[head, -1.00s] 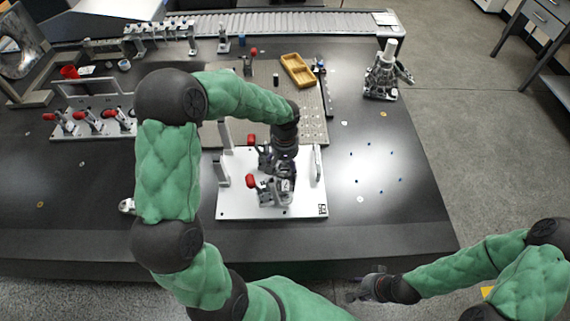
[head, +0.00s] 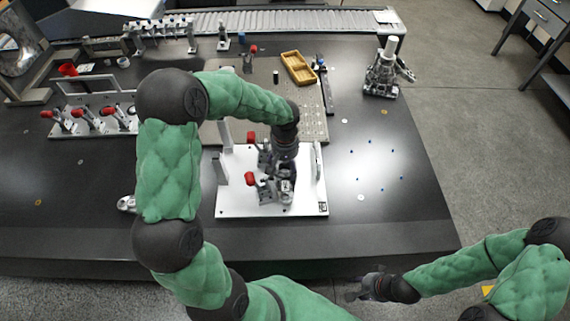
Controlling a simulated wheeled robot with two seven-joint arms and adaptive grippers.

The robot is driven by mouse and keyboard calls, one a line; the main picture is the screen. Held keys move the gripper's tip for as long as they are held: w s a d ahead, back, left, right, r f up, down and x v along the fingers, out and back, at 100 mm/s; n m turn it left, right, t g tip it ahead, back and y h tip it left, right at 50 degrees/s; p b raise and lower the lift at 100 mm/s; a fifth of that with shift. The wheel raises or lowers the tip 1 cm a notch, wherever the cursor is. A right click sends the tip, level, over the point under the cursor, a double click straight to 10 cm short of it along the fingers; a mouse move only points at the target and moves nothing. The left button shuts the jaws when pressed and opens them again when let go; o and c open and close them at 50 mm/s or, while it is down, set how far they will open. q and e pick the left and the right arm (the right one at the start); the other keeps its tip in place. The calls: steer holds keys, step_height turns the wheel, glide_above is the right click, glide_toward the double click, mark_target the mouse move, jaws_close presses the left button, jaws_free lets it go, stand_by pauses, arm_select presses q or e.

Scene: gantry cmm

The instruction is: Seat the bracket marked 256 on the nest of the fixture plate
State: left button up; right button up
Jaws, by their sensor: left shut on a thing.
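The white fixture plate (head: 240,202) lies on the dark table, with red-handled clamps (head: 251,179) and upright posts on it. My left gripper (head: 284,185) is low over the middle right of the plate, shut on a small grey part, which I take to be the bracket. The gripper and wrist hide most of the bracket and the nest beneath, so its marking cannot be read and I cannot tell whether it touches the nest. My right gripper (head: 365,288) hangs in front of the table edge, away from the plate; its finger opening is too small to tell.
A perforated plate (head: 312,122) with a yellow tray (head: 297,68) lies behind the fixture plate. A row of red-handled clamps (head: 88,117) stands at left. A grey device (head: 384,72) stands at back right. The table right of the plate holds only small blue dots and discs.

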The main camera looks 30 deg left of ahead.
mark_target(285, 171)
arm_select(q)
steer(key=shift+f+b, duration=0.35)
steer(key=shift+f, duration=0.15)
steer(key=o, duration=1.7)
steer(key=shift+o, duration=0.2)
step_height(285, 171, up, 12)
